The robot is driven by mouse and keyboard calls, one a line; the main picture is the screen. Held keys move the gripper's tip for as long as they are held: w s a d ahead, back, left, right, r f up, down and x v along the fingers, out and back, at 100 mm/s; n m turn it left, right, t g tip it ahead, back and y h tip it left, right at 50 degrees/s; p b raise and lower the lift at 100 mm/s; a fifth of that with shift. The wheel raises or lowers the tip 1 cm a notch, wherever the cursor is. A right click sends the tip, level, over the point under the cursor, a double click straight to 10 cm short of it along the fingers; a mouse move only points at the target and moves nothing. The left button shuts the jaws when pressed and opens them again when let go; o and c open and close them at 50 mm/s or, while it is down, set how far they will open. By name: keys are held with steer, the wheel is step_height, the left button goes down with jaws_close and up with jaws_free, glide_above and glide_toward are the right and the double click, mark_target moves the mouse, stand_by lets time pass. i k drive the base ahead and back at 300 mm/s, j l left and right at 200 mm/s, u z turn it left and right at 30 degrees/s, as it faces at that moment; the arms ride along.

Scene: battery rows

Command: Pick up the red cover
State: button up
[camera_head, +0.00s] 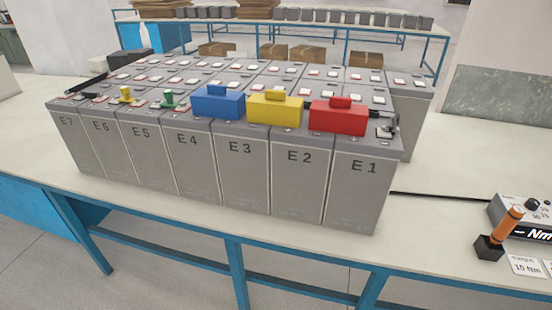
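The red cover (337,117) is a box-shaped piece with a small raised grip on top. It sits upright on top of the battery row, over the cells labelled E1 (362,180) and E2 (300,172), at the right end of the front row. A yellow cover (275,107) of the same shape sits to its left, and a blue cover (218,102) is left of that. Nothing stands in front of the red cover in this view. My gripper is not in view.
Green (169,99) and yellow (125,95) small pieces stand on the cells at left. A black cable leaves the right side of the batteries. An orange-handled tool (501,231) and a grey meter (522,214) are at the right. The table (440,225) between is mostly clear.

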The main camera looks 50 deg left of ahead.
mark_target(339, 116)
steer(key=u, duration=1.8)
